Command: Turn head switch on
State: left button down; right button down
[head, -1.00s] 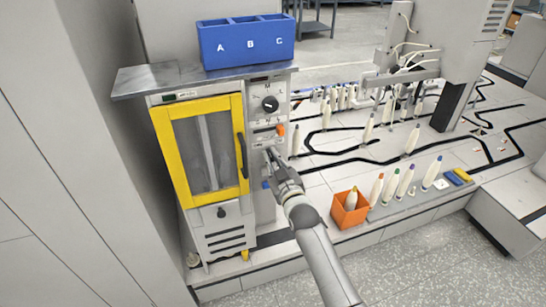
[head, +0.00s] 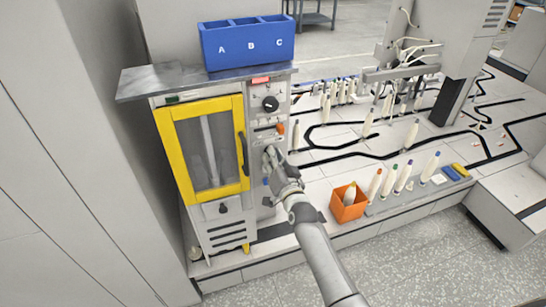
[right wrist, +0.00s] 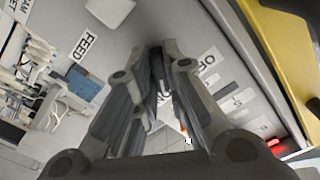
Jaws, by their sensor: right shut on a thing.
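My right gripper (head: 268,155) is at the front panel of the cabinet with the yellow-framed door (head: 160,150), below the black knob (head: 270,104) and orange tab (head: 281,128). In the right wrist view its fingers (right wrist: 158,52) are closed together against the grey panel, between the labels FEED (right wrist: 84,46) and OFF (right wrist: 208,66). The fingers hide most of the head switch they are shut on, so its position cannot be told. A pink-red lamp (head: 261,80) shows at the panel's top. My left gripper is not in view.
A blue bin marked A, B, C (head: 222,60) stands on the cabinet's metal top (head: 140,84). To the right are an orange box (head: 347,212), several bobbins on a grey tray (head: 400,202), and a floor with black tracks. A door handle (head: 243,155) lies just left of my gripper.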

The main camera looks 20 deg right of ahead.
jog(key=shift+m, duration=0.6)
jog(key=c, duration=1.5)
grip_release()
jog(key=s, duration=1.2)
jog(key=shift+d, duration=0.2)
